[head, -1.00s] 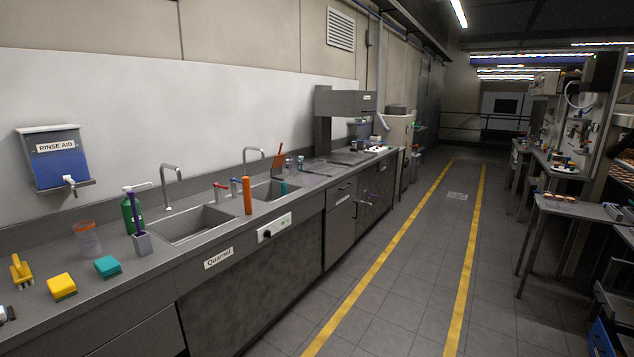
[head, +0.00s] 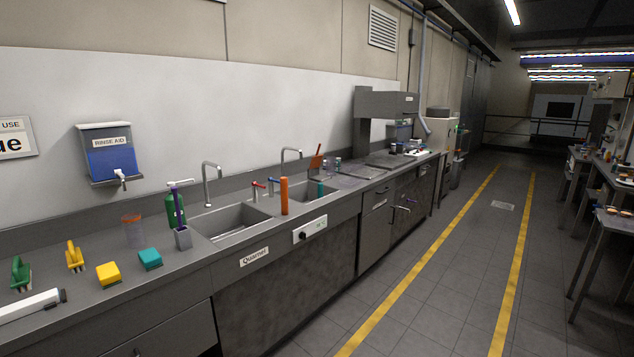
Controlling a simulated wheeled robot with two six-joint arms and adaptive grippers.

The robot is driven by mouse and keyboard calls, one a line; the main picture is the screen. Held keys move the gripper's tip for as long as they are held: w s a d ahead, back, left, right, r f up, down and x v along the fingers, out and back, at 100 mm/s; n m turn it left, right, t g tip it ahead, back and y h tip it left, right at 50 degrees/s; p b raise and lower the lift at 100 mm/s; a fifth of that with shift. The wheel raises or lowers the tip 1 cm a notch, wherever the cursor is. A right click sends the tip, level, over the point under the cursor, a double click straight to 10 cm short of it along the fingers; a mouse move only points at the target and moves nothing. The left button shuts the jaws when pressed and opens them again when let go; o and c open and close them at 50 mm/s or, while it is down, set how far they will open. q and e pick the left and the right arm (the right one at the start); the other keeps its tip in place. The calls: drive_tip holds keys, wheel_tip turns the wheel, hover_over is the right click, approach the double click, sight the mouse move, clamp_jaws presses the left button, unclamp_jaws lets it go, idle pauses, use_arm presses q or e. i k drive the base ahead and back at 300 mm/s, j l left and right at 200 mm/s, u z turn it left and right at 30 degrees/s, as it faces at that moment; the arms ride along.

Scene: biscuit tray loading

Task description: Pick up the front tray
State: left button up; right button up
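No tray can be made out for certain in the head view. A small table (head: 608,222) at the right edge carries small round items that are too small to tell. Neither of my grippers is in view.
A long steel sink counter (head: 262,254) runs along the left wall, with sponges, brushes, bottles and taps on it. A rinse aid dispenser (head: 110,155) hangs above it. Work tables stand at the right. The tiled aisle (head: 455,270) between two yellow lines is clear.

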sight(354, 180)
drive_tip(key=i+l+u, duration=0.4)
drive_tip(key=i+l, duration=0.3)
drive_tip(key=i, duration=0.35)
drive_tip(key=i+l+u, duration=0.35)
drive_tip(key=i+l, duration=0.65)
